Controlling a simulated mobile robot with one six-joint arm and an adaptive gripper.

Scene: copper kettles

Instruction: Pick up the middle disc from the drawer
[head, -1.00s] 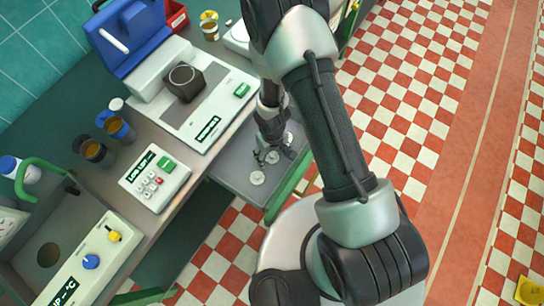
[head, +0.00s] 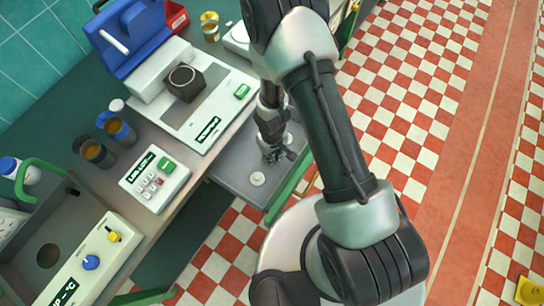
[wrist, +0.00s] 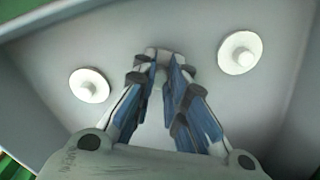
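The grey drawer (head: 232,172) is open below the counter. A pale round disc with a small knob (head: 258,178) lies at its near end. In the wrist view, one disc lies to the left (wrist: 89,86) and one to the right (wrist: 240,53) of my fingers, both flat on the drawer floor. My gripper (wrist: 160,68) points down between them, its fingers drawn close together. The fingertips are closed about the middle disc, which they almost wholly hide. I cannot tell whether that disc is clear of the floor. My gripper also shows in the head view (head: 277,155).
The drawer walls stand close around my gripper; a green rail (head: 290,189) runs along the front. On the counter above are a keypad box (head: 154,179), a white scale-like device (head: 193,105), brown-filled jars and a blue case (head: 133,35).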

